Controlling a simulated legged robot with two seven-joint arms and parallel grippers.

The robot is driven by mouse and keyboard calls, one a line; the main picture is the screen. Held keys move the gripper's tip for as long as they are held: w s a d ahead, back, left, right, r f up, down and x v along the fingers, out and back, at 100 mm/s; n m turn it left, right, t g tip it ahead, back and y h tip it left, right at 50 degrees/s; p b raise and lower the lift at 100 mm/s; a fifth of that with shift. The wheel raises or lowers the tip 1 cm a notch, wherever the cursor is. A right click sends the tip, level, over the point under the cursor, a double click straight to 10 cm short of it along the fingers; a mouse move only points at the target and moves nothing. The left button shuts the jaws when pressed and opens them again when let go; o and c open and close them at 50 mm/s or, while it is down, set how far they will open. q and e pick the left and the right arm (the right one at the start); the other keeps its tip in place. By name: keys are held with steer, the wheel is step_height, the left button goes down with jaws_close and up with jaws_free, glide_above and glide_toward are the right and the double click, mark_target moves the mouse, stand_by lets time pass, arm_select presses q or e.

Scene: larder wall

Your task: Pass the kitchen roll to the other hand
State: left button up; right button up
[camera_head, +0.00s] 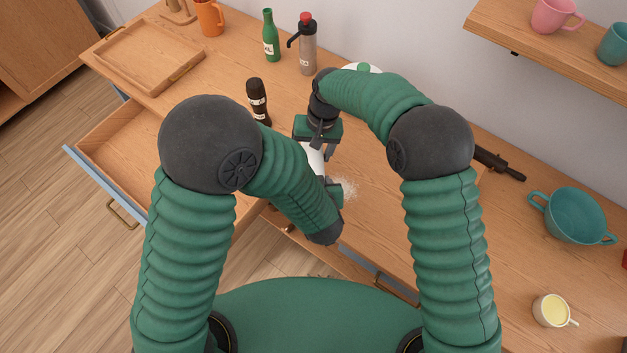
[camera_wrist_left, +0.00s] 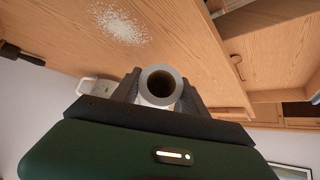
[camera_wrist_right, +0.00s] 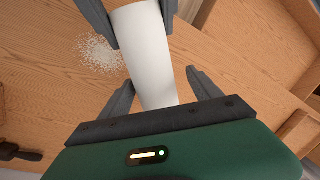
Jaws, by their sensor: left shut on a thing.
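The white kitchen roll (camera_head: 313,158) is held above the counter between my two grippers, partly hidden by them in the head view. My left gripper (camera_head: 333,192) is shut on one part of it; in the left wrist view the roll's grey-rimmed open end (camera_wrist_left: 150,75) shows between the fingers. My right gripper (camera_head: 319,138) is at the other part of the roll. In the right wrist view the roll (camera_wrist_right: 150,55) lies between its spread fingers, with a gap on the right side, so this gripper is open around it. The left gripper's fingers show further along the roll there.
White grains (camera_head: 347,189) lie spilled on the counter. A dark bottle (camera_head: 258,98), a green bottle (camera_head: 270,35) and a red-topped dispenser (camera_head: 307,45) stand behind. An open drawer (camera_head: 105,168) juts out at left. A teal colander (camera_head: 573,214) and a cup (camera_head: 552,310) stand at right.

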mark_target(322, 152)
steer(key=shift+d, duration=0.1)
step_height(322, 152, up, 12)
steer(key=d, duration=0.3)
steer(key=s+d+f+t+h, duration=0.1)
steer(key=s+d+f, duration=0.2)
steer(key=s+d, duration=0.6)
steer(key=s+d+f+m+t+h, duration=0.1)
steer(key=s+d+f, duration=0.3)
steer(key=s+d, duration=0.5)
steer(key=d, duration=0.3)
steer(key=shift+t, duration=0.4)
steer(key=shift+s+d+f, duration=0.1)
steer(key=shift+s, duration=0.1)
